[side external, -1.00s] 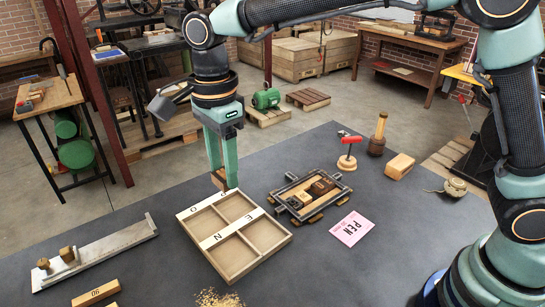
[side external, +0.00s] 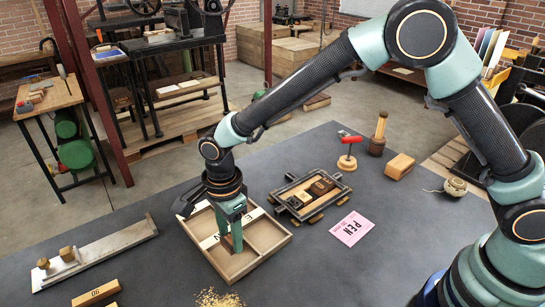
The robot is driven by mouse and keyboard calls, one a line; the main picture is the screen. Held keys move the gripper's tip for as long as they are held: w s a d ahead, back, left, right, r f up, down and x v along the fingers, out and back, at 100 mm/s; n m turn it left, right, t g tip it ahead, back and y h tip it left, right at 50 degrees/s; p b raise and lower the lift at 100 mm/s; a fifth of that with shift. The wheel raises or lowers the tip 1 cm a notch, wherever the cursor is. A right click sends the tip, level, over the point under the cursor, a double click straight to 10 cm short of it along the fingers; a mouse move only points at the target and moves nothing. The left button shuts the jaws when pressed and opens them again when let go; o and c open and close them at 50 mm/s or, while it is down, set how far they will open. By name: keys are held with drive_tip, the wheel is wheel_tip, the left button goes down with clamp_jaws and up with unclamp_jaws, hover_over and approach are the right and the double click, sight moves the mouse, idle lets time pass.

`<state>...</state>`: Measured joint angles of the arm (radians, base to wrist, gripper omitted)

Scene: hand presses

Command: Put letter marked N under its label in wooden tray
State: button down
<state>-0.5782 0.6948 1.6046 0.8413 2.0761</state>
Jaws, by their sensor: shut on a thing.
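The wooden tray (side external: 262,262) is a shallow box with four compartments and white label strips, standing at the front middle of the grey bench. My gripper (side external: 236,247) reaches down into the tray, near the middle rail on the front side. It is shut on a small brown letter block, which the fingers and my wrist mostly hide; its letter cannot be read. The fingers also cover part of the middle label strip. Whether the block touches the tray floor cannot be told.
A dark metal-cornered holder (side external: 283,204) with several letter blocks stands right of the tray. A pink card (side external: 352,228) reading PEN lies beside it. A red-handled tool (side external: 347,155) and a wooden block (side external: 399,166) stand behind. A metal composing stick (side external: 105,248) lies left.

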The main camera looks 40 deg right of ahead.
drive_tip(key=shift+f, duration=1.65)
drive_tip(key=shift+c, duration=1.8)
unclamp_jaws()
drive_tip(key=shift+f, duration=0.15)
wheel_tip(320, 180, up, 12)
drive_tip(key=s+d+r+n+t, duration=0.2)
drive_tip(key=d+r+n, duration=0.7)
drive_tip(key=d, duration=0.5)
drive_tip(key=s+d+r+n+t, duration=0.2)
drive_tip(key=s+d+n+t, duration=0.1)
drive_tip(key=s+d+n, duration=0.5)
drive_tip(key=shift+s+d+r+t, duration=0.2)
drive_tip(key=shift+d+r+t, duration=0.1)
drive_tip(key=shift+d, duration=1.4)
